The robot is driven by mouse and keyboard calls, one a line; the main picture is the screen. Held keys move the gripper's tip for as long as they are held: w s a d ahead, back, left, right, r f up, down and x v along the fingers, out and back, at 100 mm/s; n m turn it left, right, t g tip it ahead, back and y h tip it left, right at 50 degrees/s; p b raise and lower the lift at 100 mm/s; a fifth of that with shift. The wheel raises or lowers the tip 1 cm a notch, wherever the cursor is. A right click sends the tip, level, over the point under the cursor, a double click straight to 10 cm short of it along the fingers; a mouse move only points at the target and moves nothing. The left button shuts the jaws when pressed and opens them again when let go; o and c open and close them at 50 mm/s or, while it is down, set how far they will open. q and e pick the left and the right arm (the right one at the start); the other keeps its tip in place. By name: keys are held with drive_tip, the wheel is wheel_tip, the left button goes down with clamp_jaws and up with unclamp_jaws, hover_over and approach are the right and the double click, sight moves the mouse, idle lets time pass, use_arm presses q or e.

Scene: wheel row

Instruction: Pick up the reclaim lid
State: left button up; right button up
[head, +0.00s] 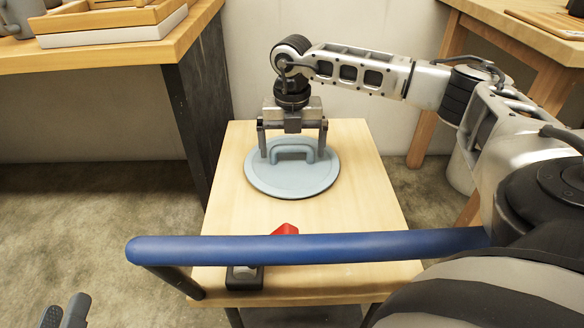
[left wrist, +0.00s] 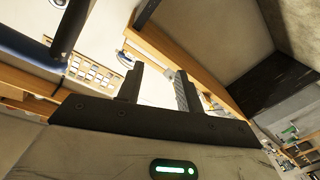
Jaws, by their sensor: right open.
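The reclaim lid (head: 265,180) is a round, pale blue-grey disc with a raised loop handle (head: 293,149). It lies flat on a small light wooden table in the head view. My right gripper (head: 293,157) points down over it, open, with one finger on each side of the handle. The fingers look apart from the handle; whether their tips touch the disc I cannot tell. My left gripper (head: 64,313) is at the lower left of the head view, away from the table. Its fingers also show in the left wrist view (left wrist: 158,88), apart with nothing between them.
A blue bar (head: 310,247) crosses the front of the small table (head: 360,190). A red object (head: 285,229) and a black object (head: 244,278) lie near it, partly hidden. A wooden counter (head: 100,62) with trays (head: 110,20) stands left, another table (head: 520,35) right.

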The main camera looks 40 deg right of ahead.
drive_tip(key=shift+f, duration=0.45)
drive_tip(key=c, duration=0.8)
use_arm(q)
drive_tip(key=shift+w+r, duration=0.1)
drive_tip(key=shift+w, duration=0.05)
use_arm(e)
drive_tip(key=shift+o, duration=0.2)
drive_tip(key=shift+r, duration=0.15)
drive_tip(key=shift+c, duration=0.2)
drive_tip(key=shift+r, duration=0.2)
wheel_tip(320, 180, up, 2)
drive_tip(key=shift+r+p, duration=0.15)
drive_tip(key=shift+p, duration=0.85)
use_arm(q)
drive_tip(key=f+y+p, duration=0.1)
drive_tip(key=a+f+m+g+p, duration=0.1)
drive_tip(key=p, duration=0.1)
drive_tip(key=s+f+g+y+p, duration=0.1)
drive_tip(key=p, duration=0.1)
drive_tip(key=shift+s+a+m+y, duration=0.1)
drive_tip(key=shift+a+m+y, duration=0.2)
drive_tip(key=shift+m, duration=0.1)
use_arm(e)
drive_tip(key=w+a+r, duration=0.2)
drive_tip(key=a+r, duration=0.8)
drive_tip(key=a, duration=0.3)
drive_tip(key=shift+w+a, duration=0.35)
drive_tip(key=shift+a, duration=0.05)
use_arm(q)
drive_tip(key=shift+f, duration=0.1)
